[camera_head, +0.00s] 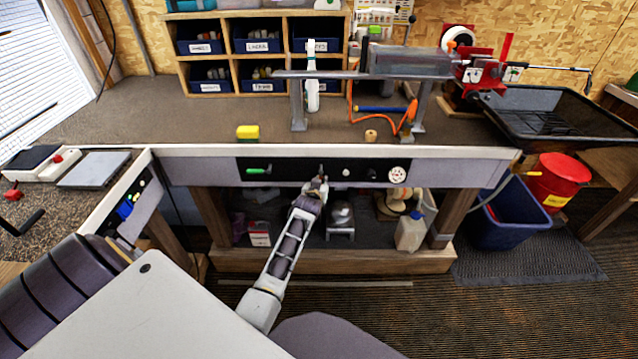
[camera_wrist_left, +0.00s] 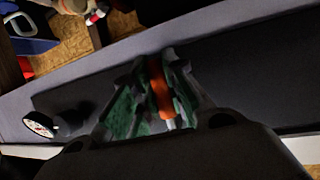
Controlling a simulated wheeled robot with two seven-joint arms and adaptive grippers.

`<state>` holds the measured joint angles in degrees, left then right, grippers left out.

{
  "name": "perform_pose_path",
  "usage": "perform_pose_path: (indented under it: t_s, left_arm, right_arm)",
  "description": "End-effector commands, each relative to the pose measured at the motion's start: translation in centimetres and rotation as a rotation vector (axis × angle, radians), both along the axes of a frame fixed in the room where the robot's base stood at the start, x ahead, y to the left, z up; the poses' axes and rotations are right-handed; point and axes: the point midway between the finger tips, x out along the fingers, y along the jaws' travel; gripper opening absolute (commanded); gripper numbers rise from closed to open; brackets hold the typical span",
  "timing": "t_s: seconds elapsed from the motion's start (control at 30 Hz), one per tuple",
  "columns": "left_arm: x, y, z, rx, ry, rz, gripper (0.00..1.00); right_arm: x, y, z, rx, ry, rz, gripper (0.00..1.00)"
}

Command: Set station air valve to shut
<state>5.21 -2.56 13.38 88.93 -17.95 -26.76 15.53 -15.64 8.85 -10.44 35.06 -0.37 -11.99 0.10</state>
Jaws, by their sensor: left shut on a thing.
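A black panel (camera_head: 300,171) runs along the front edge of the workbench. My left gripper (camera_head: 320,184) reaches up to its middle from below. In the left wrist view, my left gripper (camera_wrist_left: 157,98) is shut on an orange handle (camera_wrist_left: 159,88), which I take to be the air valve's lever. The fingers, with green inner faces, stand on both sides of it. The valve body is mostly hidden by the gripper, and I cannot tell its setting. A round white gauge (camera_head: 398,174) sits at the panel's right end and also shows in the left wrist view (camera_wrist_left: 38,123). My right gripper is out of view.
A green-handled part (camera_head: 258,171) and a small light knob (camera_head: 346,172) are on the panel, either side of the gripper. A blue bin (camera_head: 500,218) and red bucket (camera_head: 560,180) stand at the right.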

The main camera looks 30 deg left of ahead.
Motion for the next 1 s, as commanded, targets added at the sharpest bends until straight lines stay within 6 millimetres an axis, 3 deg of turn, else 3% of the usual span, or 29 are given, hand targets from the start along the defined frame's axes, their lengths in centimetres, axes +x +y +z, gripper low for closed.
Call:
perform_pose_path:
  t_s: [0.2, 0.43, 0.47, 0.53, 0.77, 1.0]
  left_arm:
    - [0.0, -0.1, -0.1, -0.015, -0.008, -0.001, 0.0]
    - [0.0, -0.1, -0.1, -0.015, -0.008, -0.001, 0.0]
    - [0.0, -0.1, -0.1, -0.015, -0.008, -0.001, 0.16]
    - [0.0, -0.1, -0.1, -0.015, -0.008, -0.001, 0.24]
    - [0.0, -0.1, 0.0, -0.013, -0.007, -0.001, 0.24]
    - [-0.2, -0.2, 0.1, -0.012, -0.006, 0.0, 0.24]
  right_arm:
    - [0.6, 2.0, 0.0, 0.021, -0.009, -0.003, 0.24]
    - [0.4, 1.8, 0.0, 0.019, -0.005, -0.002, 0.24]
    - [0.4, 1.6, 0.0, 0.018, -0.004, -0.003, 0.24]
    - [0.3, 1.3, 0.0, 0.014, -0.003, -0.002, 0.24]
    - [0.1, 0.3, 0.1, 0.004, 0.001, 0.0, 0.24]
    - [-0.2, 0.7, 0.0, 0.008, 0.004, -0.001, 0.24]
